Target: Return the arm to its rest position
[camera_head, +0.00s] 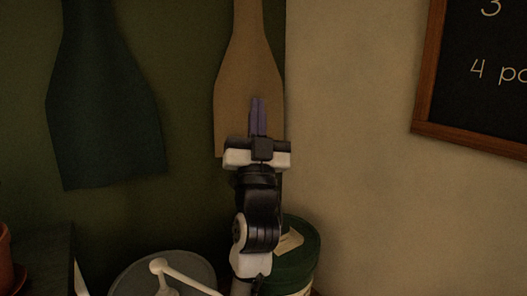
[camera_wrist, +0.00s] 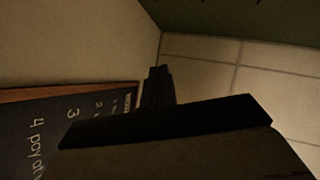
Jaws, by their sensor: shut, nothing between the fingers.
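My gripper (camera_head: 258,103) is raised in the middle of the head view, its purple fingers together and pointing up. Nothing shows between them. My arm stands upright below it, in front of a green bucket. In the wrist view my gripper (camera_wrist: 158,75) is dark, its fingertips near the middle of the picture, and it faces the upper wall and ceiling. No contact with any object shows.
A tan apron (camera_head: 240,80) and a dark apron (camera_head: 100,110) hang on the wall behind. A framed chalkboard (camera_head: 490,90) hangs at right. The wall between gripper and chalkboard is bare.

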